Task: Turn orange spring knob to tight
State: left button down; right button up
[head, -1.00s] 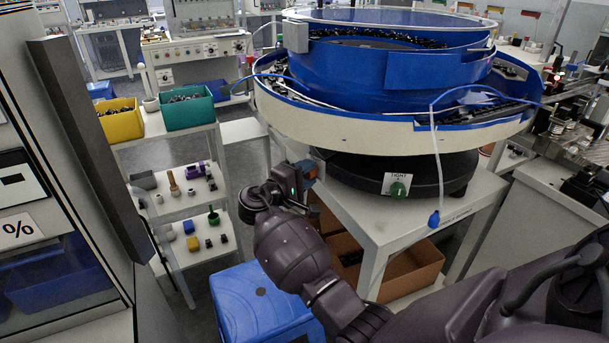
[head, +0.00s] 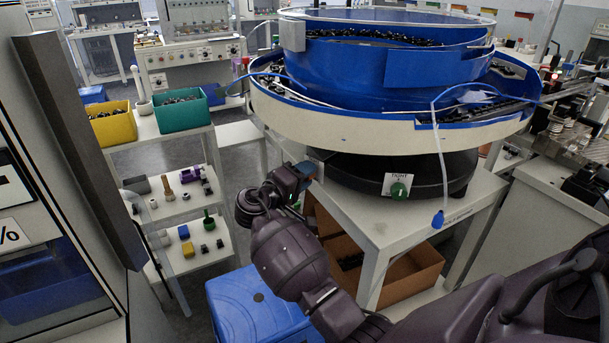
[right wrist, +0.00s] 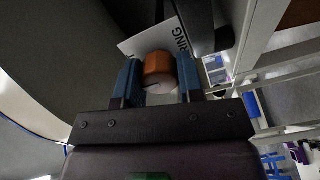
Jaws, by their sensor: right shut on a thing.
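The orange spring knob (right wrist: 158,65) is between the two blue fingers of my right gripper (right wrist: 160,82) in the right wrist view, with a finger against each side. In the head view my right gripper (head: 292,178) is at the left side of the dark base (head: 400,170) under the blue bowl feeder (head: 385,65). My left gripper is not in view.
The white table (head: 420,225) carries the feeder. A shelf cart (head: 185,205) with bins is at left.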

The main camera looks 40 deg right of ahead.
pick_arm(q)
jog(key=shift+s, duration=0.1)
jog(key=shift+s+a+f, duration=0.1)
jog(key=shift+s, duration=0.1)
pick_arm(e)
jog(key=o, duration=0.9)
pick_arm(q)
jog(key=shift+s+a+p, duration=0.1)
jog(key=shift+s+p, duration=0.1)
jog(key=shift+p, duration=0.3)
pick_arm(e)
jog(key=a, duration=0.7)
jog(key=s+a, duration=0.1)
jog(key=a, duration=0.2)
jog(key=shift+s+a, duration=0.1)
jog(key=shift+a, duration=0.3)
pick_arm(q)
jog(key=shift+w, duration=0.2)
